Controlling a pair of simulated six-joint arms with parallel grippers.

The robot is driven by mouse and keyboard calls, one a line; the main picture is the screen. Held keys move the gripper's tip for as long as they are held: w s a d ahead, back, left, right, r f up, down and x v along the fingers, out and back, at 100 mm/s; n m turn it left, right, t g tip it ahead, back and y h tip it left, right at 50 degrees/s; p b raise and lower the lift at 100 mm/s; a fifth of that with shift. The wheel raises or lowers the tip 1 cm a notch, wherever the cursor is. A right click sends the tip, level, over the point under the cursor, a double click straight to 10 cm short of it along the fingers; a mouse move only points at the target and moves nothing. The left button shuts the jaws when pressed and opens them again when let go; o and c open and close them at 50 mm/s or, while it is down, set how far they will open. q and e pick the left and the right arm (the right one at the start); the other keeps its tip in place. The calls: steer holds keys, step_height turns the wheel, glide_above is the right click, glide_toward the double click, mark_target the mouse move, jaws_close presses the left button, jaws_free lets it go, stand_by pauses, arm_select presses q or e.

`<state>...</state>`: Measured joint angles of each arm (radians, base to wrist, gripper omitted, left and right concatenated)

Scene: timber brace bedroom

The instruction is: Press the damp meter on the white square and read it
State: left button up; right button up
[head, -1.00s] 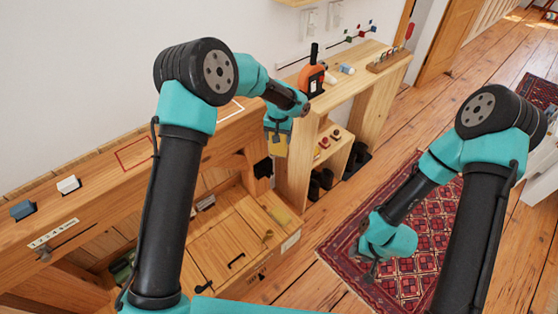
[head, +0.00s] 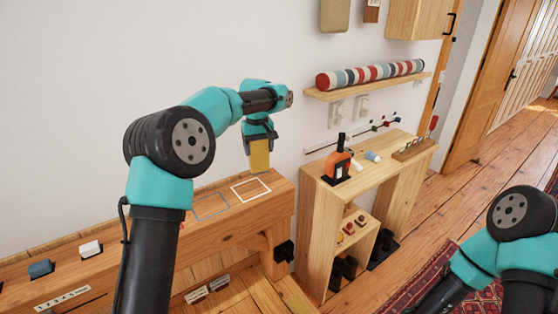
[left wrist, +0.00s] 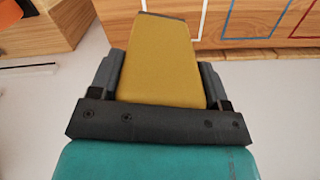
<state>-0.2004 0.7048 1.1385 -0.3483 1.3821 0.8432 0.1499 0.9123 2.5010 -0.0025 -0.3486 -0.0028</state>
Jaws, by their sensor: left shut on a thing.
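My left gripper (head: 259,143) is shut on a yellow, block-shaped damp meter (head: 260,156). The meter hangs with its free end down, close above the white square (head: 251,190) outlined on the timber beam. I cannot tell whether it touches the wood. In the left wrist view the meter (left wrist: 160,62) sits between both fingers, its narrow dark end pointing away toward the beam. No reading face shows in either view. My right gripper is out of view; only its arm shows at the lower right.
A blue-grey outlined square (head: 211,207) lies left of the white one. A white block (head: 91,249) and a dark block (head: 41,268) sit farther left on the beam (head: 150,232). A wooden shelf unit (head: 318,194) with an orange tool (head: 337,164) stands to the right.

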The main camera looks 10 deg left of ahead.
arm_select(q)
steer(key=a+n, duration=0.1)
steer(key=a, duration=0.1)
steer(key=a+f+n, duration=0.1)
steer(key=a, duration=0.1)
steer(key=shift+f+n, duration=0.15)
steer(key=shift+n, duration=0.25)
steer(key=shift+f, duration=0.15)
steer(key=shift+f, duration=2.9)
steer(key=shift+d+f, duration=0.1)
steer(key=shift+f, duration=0.55)
step_height(320, 180, up, 7)
steer(key=shift+r, duration=0.15)
stand_by(1.1)
stand_by(0.4)
